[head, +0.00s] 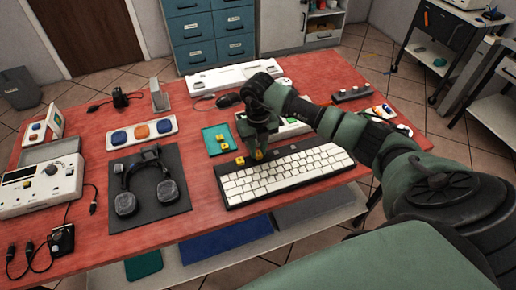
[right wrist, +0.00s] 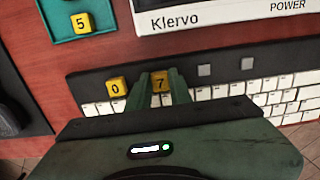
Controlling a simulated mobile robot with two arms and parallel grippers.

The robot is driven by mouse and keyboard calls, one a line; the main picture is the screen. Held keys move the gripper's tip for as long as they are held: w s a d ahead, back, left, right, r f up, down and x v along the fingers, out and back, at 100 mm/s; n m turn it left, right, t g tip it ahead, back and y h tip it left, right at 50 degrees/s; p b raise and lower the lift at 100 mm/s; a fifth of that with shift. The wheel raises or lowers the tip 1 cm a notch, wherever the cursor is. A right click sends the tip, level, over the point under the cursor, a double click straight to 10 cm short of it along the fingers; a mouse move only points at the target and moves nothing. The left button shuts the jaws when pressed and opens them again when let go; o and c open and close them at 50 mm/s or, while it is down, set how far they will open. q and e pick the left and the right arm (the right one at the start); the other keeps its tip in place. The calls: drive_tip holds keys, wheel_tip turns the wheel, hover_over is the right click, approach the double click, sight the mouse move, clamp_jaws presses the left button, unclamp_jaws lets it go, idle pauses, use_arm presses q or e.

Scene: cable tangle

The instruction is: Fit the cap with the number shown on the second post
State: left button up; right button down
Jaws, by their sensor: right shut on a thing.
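My right gripper (right wrist: 160,88) is shut on a yellow cap (right wrist: 160,80) marked 7, at the back strip of the white-keyed keyboard (head: 285,175). This cap lines up with the second place in the row; whether it is fully seated I cannot tell. A yellow cap marked 0 (right wrist: 116,86) sits just to its left, in the first place. Two bare grey posts (right wrist: 204,70) show to the right. A yellow cap marked 5 (right wrist: 81,22) lies in the teal tray (right wrist: 54,31). The tray also shows in the head view (head: 209,135). My left gripper is out of view.
A white device labelled Klervo (right wrist: 220,15) stands close behind the keyboard. Headphones (head: 146,185) lie on a dark mat to the left.

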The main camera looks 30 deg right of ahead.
drive_tip(key=shift+f+b, duration=0.35)
drive_tip(key=shift+f, duration=0.15)
idle(0.4)
drive_tip(key=c, duration=1.2)
unclamp_jaws()
drive_tip(key=shift+r, duration=0.15)
drive_tip(key=shift+r+p, duration=1.85)
drive_tip(key=shift+r, duration=0.55)
